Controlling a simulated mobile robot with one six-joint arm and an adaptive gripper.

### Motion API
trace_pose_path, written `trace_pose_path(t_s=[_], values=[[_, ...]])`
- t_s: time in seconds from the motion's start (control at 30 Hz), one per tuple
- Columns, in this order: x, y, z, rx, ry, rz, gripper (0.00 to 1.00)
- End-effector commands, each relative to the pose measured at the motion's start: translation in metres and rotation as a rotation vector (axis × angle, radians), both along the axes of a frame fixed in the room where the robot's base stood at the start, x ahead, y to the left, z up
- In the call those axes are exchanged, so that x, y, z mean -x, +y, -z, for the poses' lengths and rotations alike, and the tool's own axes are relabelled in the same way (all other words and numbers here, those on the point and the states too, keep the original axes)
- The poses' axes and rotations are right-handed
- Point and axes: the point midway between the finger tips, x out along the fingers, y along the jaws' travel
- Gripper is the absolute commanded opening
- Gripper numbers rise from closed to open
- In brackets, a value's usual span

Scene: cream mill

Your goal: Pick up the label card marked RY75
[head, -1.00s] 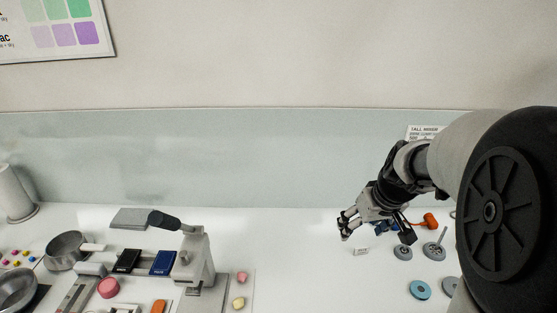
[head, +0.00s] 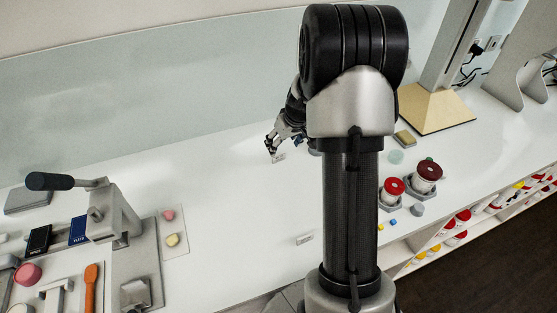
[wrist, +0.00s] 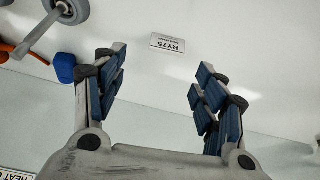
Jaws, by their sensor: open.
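The label card marked RY75 (wrist: 167,43) is a small white card with dark print, upside down in the wrist view. It is on the white surface, just beyond the gap between my fingertips and apart from them. My gripper (wrist: 158,66) is open and empty, with blue-padded fingers on either side. In the head view my gripper (head: 272,146) is at the far side of the bench, close to a small pale card (head: 279,157) whose print is too small to read.
Another small card (head: 305,238) lies nearer the bench front. A lever press (head: 105,210) stands left, and red-topped spools (head: 426,175) stand right of my arm. A blue item (wrist: 65,67) and grey weight (wrist: 72,8) are beside my gripper. Open white bench lies left of my arm.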

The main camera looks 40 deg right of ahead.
Motion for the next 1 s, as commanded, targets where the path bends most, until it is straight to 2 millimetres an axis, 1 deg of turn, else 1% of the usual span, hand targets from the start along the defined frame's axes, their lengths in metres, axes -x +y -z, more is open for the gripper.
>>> trace_pose_path(t_s=[0.17,0.27,0.37,0.5,0.77,1.0], values=[[-0.002,0.001,0.009,-0.001,0.001,0.0,0.65],[-0.003,0.004,0.02,-0.002,0.002,0.0,0.65],[-0.005,0.007,0.037,-0.002,0.003,-0.002,0.65],[-0.012,0.007,0.054,-0.002,0.002,0.001,0.65],[-0.014,0.006,0.054,0.0,-0.001,0.0,0.64],[-0.013,0.006,0.054,0.0,0.0,0.0,0.48]])
